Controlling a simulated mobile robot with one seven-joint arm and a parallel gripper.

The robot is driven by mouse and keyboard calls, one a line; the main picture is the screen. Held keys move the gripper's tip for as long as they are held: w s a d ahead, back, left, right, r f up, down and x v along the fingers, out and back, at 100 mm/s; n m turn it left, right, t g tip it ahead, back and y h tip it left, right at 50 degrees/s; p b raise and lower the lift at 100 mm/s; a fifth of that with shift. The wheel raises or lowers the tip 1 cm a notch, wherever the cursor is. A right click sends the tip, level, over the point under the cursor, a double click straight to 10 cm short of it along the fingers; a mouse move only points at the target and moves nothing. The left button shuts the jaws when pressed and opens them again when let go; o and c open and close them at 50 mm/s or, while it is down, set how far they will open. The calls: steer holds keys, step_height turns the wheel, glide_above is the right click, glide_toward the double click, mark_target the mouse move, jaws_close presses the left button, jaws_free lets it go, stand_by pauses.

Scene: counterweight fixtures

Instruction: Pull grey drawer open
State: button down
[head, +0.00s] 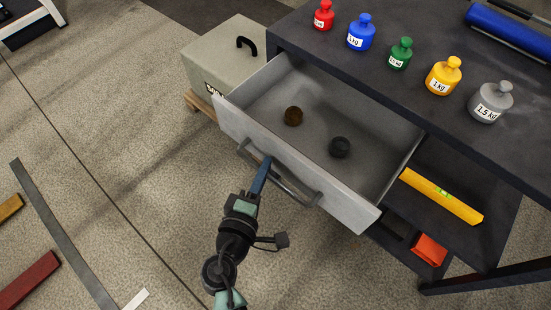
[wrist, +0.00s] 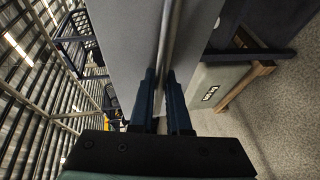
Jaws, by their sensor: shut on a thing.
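The grey drawer (head: 300,165) stands pulled well out from under the dark table in the head view. Two small round pieces lie inside it, one brown (head: 293,116) and one black (head: 340,147). Its bar handle (head: 292,190) runs along the outside of the front panel. My gripper (head: 265,168) is shut on the handle near its left part. In the wrist view, the fingers (wrist: 164,100) close around the handle bar (wrist: 170,35), with the grey drawer front (wrist: 120,40) beside it. The fingertips are partly hidden at the handle.
The dark table (head: 400,100) carries several labelled weights, such as a yellow one (head: 444,76). A yellow level (head: 441,196) and an orange object (head: 429,250) lie below, right of the drawer. A beige case (head: 215,60) stands close to the drawer's left side.

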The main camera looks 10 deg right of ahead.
steer(key=shift+s+a, duration=0.65)
steer(key=shift+a, duration=0.2)
steer(key=shift+s+a, duration=0.6)
steer(key=shift+a, duration=0.2)
steer(key=c, duration=0.9)
jaws_free()
steer(key=v, duration=1.3)
